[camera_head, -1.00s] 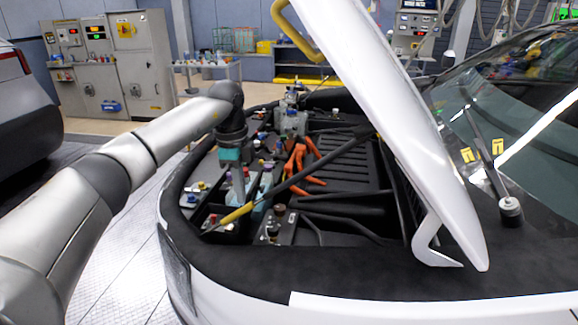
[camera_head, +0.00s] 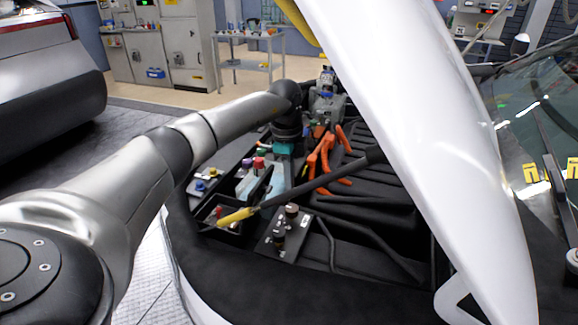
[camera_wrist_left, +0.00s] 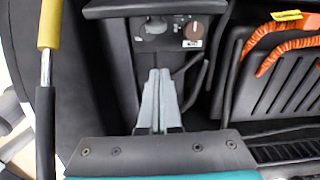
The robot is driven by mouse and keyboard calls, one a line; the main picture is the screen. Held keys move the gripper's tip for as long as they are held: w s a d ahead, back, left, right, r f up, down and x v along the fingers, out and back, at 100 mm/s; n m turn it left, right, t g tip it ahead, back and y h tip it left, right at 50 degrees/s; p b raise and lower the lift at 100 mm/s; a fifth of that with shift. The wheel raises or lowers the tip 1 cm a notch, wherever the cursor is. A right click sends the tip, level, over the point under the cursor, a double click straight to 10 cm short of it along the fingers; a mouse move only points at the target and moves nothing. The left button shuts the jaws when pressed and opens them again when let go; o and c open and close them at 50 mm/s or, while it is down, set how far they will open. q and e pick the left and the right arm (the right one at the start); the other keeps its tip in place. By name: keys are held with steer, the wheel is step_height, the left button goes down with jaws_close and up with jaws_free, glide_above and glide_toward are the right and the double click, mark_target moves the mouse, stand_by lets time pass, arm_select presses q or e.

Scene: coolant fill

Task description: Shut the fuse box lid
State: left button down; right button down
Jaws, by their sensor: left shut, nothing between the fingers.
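The fuse box (camera_head: 222,224) is an open black box with small red and yellow parts inside, at the near left of the engine bay in the head view. Its black lid (camera_head: 261,186) appears raised, standing steeply at the box's far right edge. My left gripper (camera_head: 274,184) points down just beyond the lid, partly hidden behind it. In the left wrist view its grey fingers (camera_wrist_left: 157,112) are together and empty. I cannot tell whether they touch the lid; dark panels there are hard to tell apart. My right gripper is out of view.
The raised white hood (camera_head: 420,130) stands at the right. Orange cables (camera_head: 322,158) and bottles with coloured caps (camera_head: 259,164) are close to my gripper.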

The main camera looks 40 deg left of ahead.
arm_select(q)
steer(key=shift+s+a+f, duration=0.3)
steer(key=shift+a+f, duration=0.35)
steer(key=shift+a, duration=0.25)
steer(key=shift+s+a+f, duration=0.25)
steer(key=shift+a+f, duration=0.35)
steer(key=shift+a, duration=0.25)
